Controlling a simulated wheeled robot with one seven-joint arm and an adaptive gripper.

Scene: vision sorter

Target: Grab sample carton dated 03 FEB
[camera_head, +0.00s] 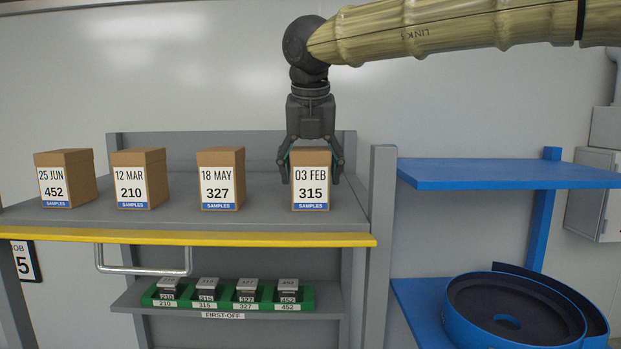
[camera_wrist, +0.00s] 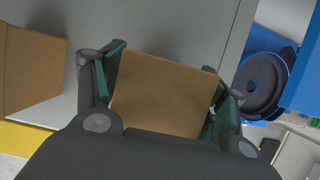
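The 03 FEB carton (camera_head: 310,187), a brown box with a white label reading 315, stands upright at the right end of the grey shelf top (camera_head: 262,222). My gripper (camera_head: 311,168) points down over it, one finger at each side. In the wrist view the brown top of the carton (camera_wrist: 162,95) lies between the green-padded fingers (camera_wrist: 168,92).
Cartons dated 18 MAY (camera_head: 221,180), 12 MAR (camera_head: 140,180) and 25 JUN (camera_head: 66,179) stand to the left. A grey post (camera_head: 381,200) rises close right of the carton. A blue shelf (camera_head: 500,174) lies beyond. A green tray (camera_head: 228,300) is below.

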